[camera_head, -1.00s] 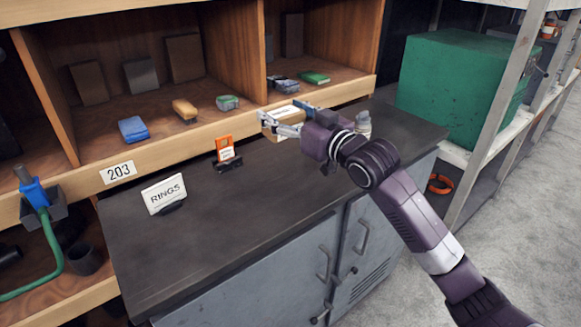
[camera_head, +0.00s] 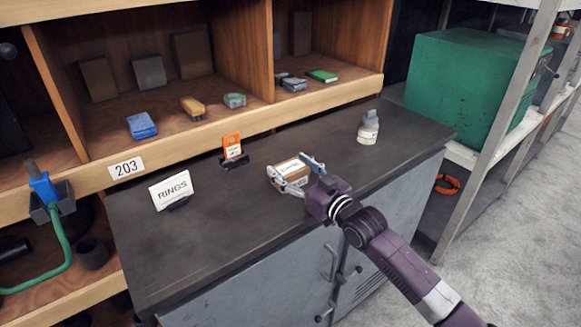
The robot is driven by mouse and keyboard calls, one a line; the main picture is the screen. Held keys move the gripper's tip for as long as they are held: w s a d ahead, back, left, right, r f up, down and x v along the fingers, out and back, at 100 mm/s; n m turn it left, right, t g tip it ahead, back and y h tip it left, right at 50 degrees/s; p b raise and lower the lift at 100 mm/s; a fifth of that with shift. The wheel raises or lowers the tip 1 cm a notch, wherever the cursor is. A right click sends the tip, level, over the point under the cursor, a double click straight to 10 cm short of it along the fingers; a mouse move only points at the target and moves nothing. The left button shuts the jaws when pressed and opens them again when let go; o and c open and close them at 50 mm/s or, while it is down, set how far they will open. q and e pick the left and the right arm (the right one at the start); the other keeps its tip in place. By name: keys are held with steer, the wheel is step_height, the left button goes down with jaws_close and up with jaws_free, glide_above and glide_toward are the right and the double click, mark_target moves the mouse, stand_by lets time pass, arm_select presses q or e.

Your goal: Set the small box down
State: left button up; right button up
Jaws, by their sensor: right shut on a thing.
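The small box (camera_head: 290,168) is brown cardboard with a white label on top. It is between the fingers of my right gripper (camera_head: 298,176), which is shut on it. The box is at or just above the dark counter top (camera_head: 225,232), near the middle of its depth. I cannot tell whether its underside touches the counter. The near end of the box is partly hidden by the gripper. My left gripper does not show.
A white bottle (camera_head: 368,130) stands at the counter's right back. A RINGS sign (camera_head: 170,190) and an orange card on a stand (camera_head: 233,150) stand to the left. Shelf cubbies with brushes and pads are behind.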

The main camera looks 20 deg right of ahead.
steer(key=shift+r, duration=0.1)
steer(key=o, duration=1.4)
steer(key=shift+s+d, duration=0.1)
steer(key=shift+s, duration=0.2)
steer(key=b+v, duration=0.1)
steer(key=v, duration=1)
steer(key=shift+s, duration=0.2)
